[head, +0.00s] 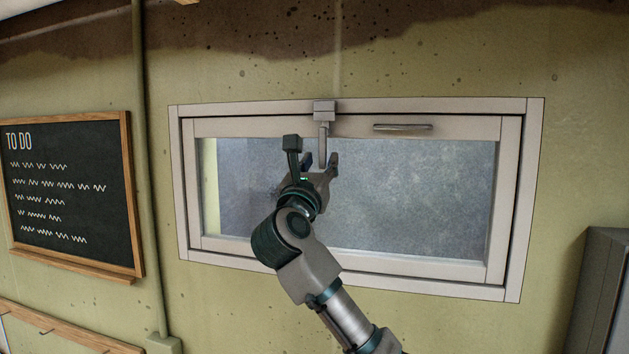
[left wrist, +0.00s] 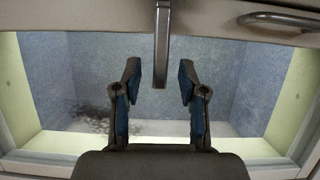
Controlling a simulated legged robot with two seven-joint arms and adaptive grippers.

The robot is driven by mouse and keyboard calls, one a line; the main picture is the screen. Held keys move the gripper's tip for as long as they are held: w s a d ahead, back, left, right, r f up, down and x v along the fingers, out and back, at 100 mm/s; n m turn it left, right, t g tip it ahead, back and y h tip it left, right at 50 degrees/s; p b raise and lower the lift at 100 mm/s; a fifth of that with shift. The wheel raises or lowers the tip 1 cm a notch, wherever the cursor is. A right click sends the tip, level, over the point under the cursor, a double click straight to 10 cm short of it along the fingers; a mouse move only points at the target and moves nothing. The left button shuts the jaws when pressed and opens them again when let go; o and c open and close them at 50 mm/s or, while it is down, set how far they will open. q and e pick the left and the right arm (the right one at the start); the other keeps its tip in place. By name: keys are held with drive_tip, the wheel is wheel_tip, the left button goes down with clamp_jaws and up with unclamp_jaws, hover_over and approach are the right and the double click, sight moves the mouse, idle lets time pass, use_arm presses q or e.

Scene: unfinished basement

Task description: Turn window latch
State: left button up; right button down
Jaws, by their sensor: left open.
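The window latch (head: 323,120) is a pale block on the top of the window frame with a narrow handle pointing straight down. In the left wrist view the latch handle (left wrist: 162,45) hangs down from the top edge. My left gripper (head: 320,162) is just below and in front of the latch, fingers pointing up. In the left wrist view my left gripper (left wrist: 160,82) is open, and the handle's lower end shows between its two fingertips, with a gap on each side. How far apart they are in depth I cannot tell. My right gripper is not in view.
The window (head: 420,190) is shut in its pale frame, with a horizontal pull handle (head: 403,127) right of the latch. A chalkboard (head: 70,195) and a vertical pipe (head: 145,170) are on the wall at left. A grey cabinet (head: 602,290) stands at lower right.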

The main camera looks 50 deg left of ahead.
use_arm(q)
drive_tip(key=v, duration=0.9)
drive_tip(key=shift+w+d, duration=0.25)
drive_tip(key=shift+w, duration=0.05)
drive_tip(key=shift+a+f, duration=0.2)
drive_tip(key=shift+a, duration=0.05)
